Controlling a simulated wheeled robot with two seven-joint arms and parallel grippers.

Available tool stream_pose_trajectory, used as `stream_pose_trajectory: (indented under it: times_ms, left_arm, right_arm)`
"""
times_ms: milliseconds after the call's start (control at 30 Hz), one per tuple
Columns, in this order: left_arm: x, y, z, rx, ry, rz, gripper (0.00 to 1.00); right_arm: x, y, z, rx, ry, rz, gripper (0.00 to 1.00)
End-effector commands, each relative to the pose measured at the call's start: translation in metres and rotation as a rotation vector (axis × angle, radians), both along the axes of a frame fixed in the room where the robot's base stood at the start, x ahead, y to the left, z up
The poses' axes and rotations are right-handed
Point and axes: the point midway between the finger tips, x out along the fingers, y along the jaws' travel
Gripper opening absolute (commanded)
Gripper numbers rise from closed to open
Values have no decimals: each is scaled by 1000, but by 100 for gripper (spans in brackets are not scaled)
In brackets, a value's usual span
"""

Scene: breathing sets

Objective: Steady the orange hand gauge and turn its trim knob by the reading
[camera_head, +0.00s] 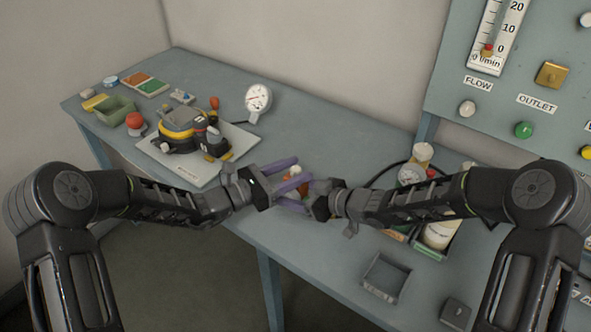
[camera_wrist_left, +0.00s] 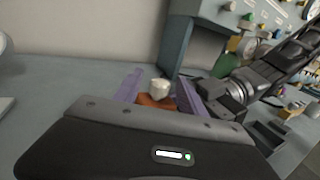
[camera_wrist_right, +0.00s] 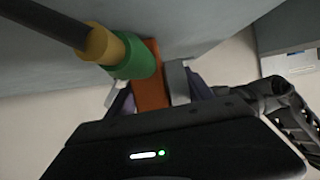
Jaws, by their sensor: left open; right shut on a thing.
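The orange hand gauge (camera_head: 302,187) is between my two grippers above the bench, mostly hidden by the fingers. My right gripper (camera_head: 311,190) is shut on its orange body (camera_wrist_right: 150,78), seen in the right wrist view. A white knob (camera_wrist_left: 161,89) shows above the orange body in the left wrist view; I take it as the trim knob. My left gripper (camera_head: 288,180) is open, its purple fingers on either side of the knob, with gaps visible. I cannot see the gauge's dial or reading.
A green and brass fitting (camera_wrist_right: 130,60) with a dark hose shows beside the orange body. A white board (camera_head: 228,160) with yellow-black apparatus stands left. A small dark tray (camera_head: 384,278) sits at the front right. A round dial (camera_head: 258,98) stands behind; a flow panel (camera_head: 530,110) rises at right.

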Motion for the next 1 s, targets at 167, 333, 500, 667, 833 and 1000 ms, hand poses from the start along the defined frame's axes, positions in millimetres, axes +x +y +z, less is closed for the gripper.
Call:
stream_pose_trajectory:
  times_ms: [167, 333, 500, 667, 833, 1000]
  left_arm:
    - [2, -4, -1, 1, 1, 0, 48]
    - [2, -4, 0, 1, 1, 0, 48]
    - [2, -4, 0, 1, 1, 0, 34]
    - [2, -4, 0, 1, 1, 0, 21]
    - [2, -4, 0, 1, 1, 0, 7]
    - [2, -4, 0, 1, 1, 0, 0]
  right_arm:
    - [0, 1, 0, 1, 0, 1, 0]
    - [0, 1, 0, 1, 0, 1, 0]
    - [0, 1, 0, 1, 0, 1, 0]
    - [0, 1, 0, 1, 0, 1, 0]
    - [0, 1, 0, 1, 0, 1, 0]
    - [0, 1, 0, 1, 0, 1, 0]
